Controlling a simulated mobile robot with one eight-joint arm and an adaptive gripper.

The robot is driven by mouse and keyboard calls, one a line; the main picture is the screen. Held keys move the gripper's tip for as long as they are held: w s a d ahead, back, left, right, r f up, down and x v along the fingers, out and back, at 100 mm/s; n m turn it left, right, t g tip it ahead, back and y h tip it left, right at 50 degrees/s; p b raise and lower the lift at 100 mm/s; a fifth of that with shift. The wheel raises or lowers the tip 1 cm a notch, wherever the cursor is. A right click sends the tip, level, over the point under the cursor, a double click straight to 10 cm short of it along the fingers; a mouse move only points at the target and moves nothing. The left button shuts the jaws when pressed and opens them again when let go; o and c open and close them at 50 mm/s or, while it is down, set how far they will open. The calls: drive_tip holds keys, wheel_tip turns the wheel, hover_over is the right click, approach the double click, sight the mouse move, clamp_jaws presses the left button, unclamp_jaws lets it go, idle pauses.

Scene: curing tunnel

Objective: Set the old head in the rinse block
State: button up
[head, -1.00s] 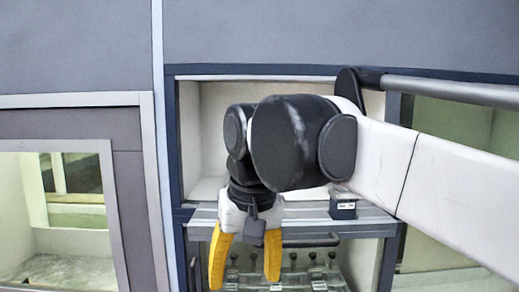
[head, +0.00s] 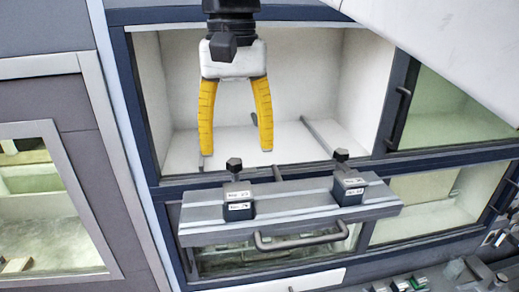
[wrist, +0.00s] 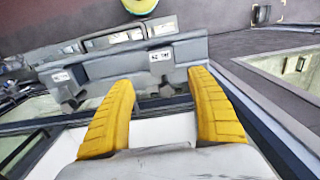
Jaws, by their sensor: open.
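My gripper (head: 236,149) hangs fingers down in front of the open upper bay, its two yellow fingers spread and nothing between them. Below it, a grey ledge (head: 300,208) carries two dark knobbed pieces with white labels, a left one (head: 238,203) and a right one (head: 347,187). The fingertips are apart from both, above the left piece in the picture. The labels are too small to read, and I cannot tell which thing is the old head or the rinse block. In the wrist view the open fingers (wrist: 160,82) point toward the labelled ledge (wrist: 125,62).
A bar handle (head: 302,238) sticks out below the ledge. The upper bay (head: 300,140) is mostly empty, with a rod on its floor. A glazed window (head: 45,200) is at left. Several small fittings (head: 440,280) line the lower right.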

sight(238, 190)
drive_tip(key=shift+s+a+f+b, duration=0.15)
drive_tip(key=shift+a+f+b, duration=0.05)
drive_tip(key=shift+f+b, duration=0.2)
wheel_tip(238, 190, down, 9)
drive_tip(key=b, duration=0.7)
drive_tip(key=shift+s+d+f, duration=0.1)
drive_tip(key=c, duration=1.3)
wheel_tip(238, 190, up, 6)
drive_tip(key=p, duration=0.5)
drive_tip(key=shift+r+p, duration=0.25)
drive_tip(key=shift+p, duration=0.05)
drive_tip(key=shift+f, duration=0.2)
drive_tip(key=shift+r, duration=0.1)
